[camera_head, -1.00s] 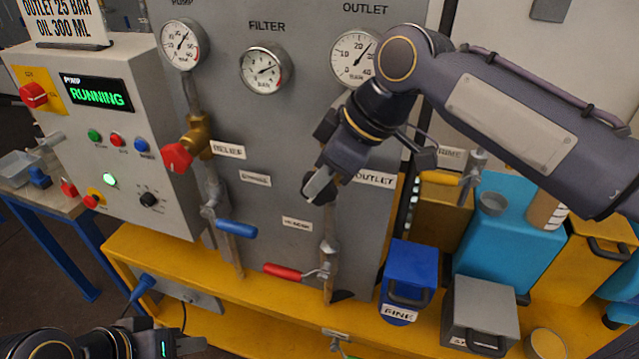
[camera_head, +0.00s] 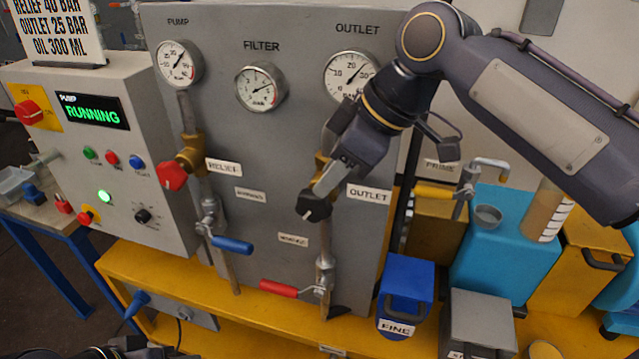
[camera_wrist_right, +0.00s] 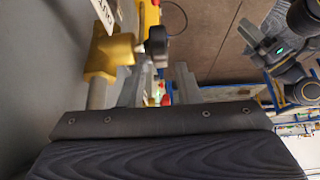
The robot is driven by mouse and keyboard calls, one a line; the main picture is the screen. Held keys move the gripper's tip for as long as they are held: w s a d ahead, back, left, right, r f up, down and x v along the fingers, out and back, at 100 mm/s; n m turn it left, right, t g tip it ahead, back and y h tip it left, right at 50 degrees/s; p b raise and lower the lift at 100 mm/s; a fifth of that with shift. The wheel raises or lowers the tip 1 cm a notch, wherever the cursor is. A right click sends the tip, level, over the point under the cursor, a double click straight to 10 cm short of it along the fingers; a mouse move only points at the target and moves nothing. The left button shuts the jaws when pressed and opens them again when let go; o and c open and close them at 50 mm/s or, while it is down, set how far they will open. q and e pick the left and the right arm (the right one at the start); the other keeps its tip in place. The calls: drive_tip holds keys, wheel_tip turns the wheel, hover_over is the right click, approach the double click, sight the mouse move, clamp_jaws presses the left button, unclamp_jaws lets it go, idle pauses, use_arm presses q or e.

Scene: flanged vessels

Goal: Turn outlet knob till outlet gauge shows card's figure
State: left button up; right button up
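The outlet knob (camera_head: 313,206) is black, on a brass valve below the outlet gauge (camera_head: 350,76). The gauge needle points up and right, between 20 and 30; the exact figure is hard to read. The card (camera_head: 62,32) at upper left reads OUTLET 25 BAR. My right gripper (camera_head: 326,181) is just above and behind the knob. In the right wrist view its fingers stand apart, with the knob (camera_wrist_right: 156,42) showing between or beyond their tips; contact is unclear. My left gripper (camera_wrist_right: 258,40) shows small in the wrist view; its opening is unclear.
The red relief knob (camera_head: 173,176), blue lever (camera_head: 232,245) and red lever (camera_head: 279,289) sit on nearby pipes. The pump box (camera_head: 100,160) reads RUNNING. A yellow-handled tap (camera_head: 435,192) and a blue FINE box (camera_head: 406,290) stand to the right.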

drive_tip(key=v, duration=0.3)
drive_tip(key=shift+f, duration=0.1)
drive_tip(key=s+d+f+m+t+h, duration=0.2)
drive_tip(key=s+d+f+m, duration=0.65)
drive_tip(key=d+f, duration=0.35)
drive_tip(key=s+d+f+m+t, duration=0.1)
drive_tip(key=s+d+f+m, duration=0.3)
drive_tip(key=s+f+m, duration=0.3)
wheel_tip(320, 180, down, 4)
drive_tip(key=shift+s+d+f+m+t+p, duration=0.1)
drive_tip(key=shift+s+d+m+t+p, duration=0.2)
drive_tip(key=shift+s+p, duration=0.2)
idle(2.2)
